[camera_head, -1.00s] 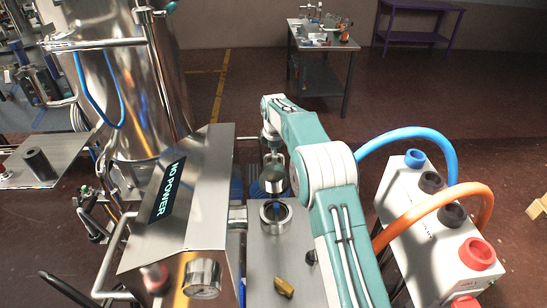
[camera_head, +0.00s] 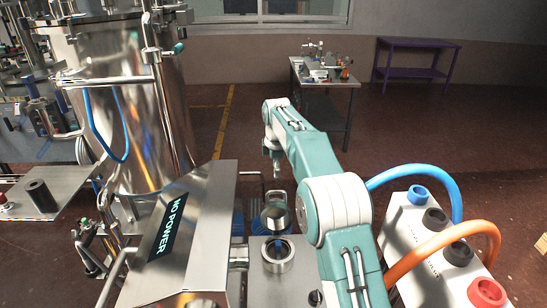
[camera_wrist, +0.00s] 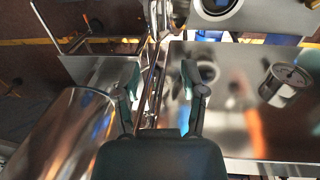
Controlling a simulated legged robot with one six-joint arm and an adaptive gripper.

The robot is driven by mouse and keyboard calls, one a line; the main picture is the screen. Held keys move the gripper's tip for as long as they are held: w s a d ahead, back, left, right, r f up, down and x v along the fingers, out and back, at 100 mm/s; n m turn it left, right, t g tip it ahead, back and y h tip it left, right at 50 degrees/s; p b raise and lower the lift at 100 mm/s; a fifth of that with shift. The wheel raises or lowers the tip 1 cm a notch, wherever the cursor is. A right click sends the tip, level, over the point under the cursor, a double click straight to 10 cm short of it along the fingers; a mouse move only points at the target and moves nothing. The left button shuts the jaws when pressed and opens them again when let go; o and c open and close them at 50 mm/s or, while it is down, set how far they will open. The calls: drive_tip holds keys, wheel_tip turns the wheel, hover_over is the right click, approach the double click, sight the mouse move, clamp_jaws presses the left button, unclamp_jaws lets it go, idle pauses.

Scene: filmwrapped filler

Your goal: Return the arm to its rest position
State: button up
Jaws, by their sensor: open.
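My teal and white arm (camera_head: 334,210) reaches forward over the machine in the head view, bent at its elbow, with its wrist pointing down. My gripper (camera_head: 276,176) hangs above and behind a shiny silver cylinder (camera_head: 277,214), apart from it as far as I can tell. It is small there. In the wrist view my gripper (camera_wrist: 160,92) shows two dark fingers spread apart with nothing between them. Below them are metal panels and a thin pipe.
A steel machine with a "NO POWER" display (camera_head: 168,226) and a large steel tank (camera_head: 130,110) stand left. A metal ring (camera_head: 278,254) is on the plate below the arm. A white box (camera_head: 425,240) with blue and orange hoses is right.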

drive_tip(key=s+d+r+m+t, duration=0.1)
drive_tip(key=s+d+r+m, duration=0.25)
drive_tip(key=s+r, duration=0.5)
drive_tip(key=s+d+r+m+t, duration=0.1)
drive_tip(key=s+d+r+m, duration=0.35)
drive_tip(key=s, duration=0.65)
drive_tip(key=s+d+f+m+t, duration=0.1)
drive_tip(key=s+m, duration=0.4)
drive_tip(key=s, duration=0.7)
drive_tip(key=s+d+f+m+t, duration=0.1)
drive_tip(key=s+f+m, duration=0.3)
drive_tip(key=s, duration=0.9)
drive_tip(key=shift+d+m, duration=0.25)
drive_tip(key=shift+m, duration=0.25)
